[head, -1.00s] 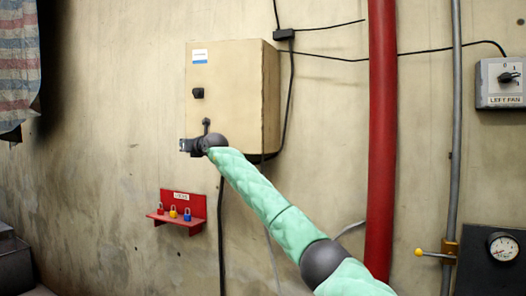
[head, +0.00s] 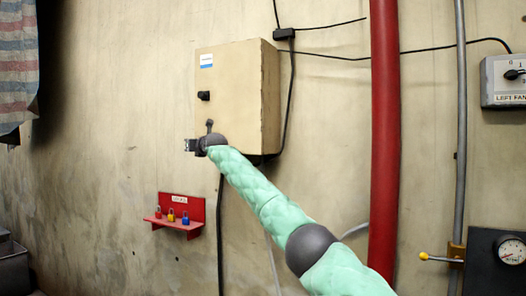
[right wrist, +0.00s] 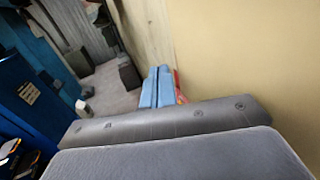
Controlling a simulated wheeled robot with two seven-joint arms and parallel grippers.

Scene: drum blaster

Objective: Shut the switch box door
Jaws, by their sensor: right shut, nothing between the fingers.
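The beige switch box (head: 270,95) is fixed to the wall left of centre in the head view. Its door (head: 230,95) carries a blue-and-white label and a black knob (head: 203,95). I see its outer face; no gap shows, and I cannot tell whether it is fully shut. My right gripper (head: 190,146) is at the door's lower left corner, shut and empty. My wrist hides that corner. In the right wrist view its blue fingers (right wrist: 157,88) are together, beside a cream surface (right wrist: 240,60). Whether they touch the door is unclear. My left gripper is out of view.
A red shelf with small padlocks (head: 182,225) is on the wall below the box. A red pipe (head: 385,130) stands right of it. A LEFT FAN switch (head: 503,82) and a gauge panel (head: 495,260) are far right. A dark cable hangs beside the box.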

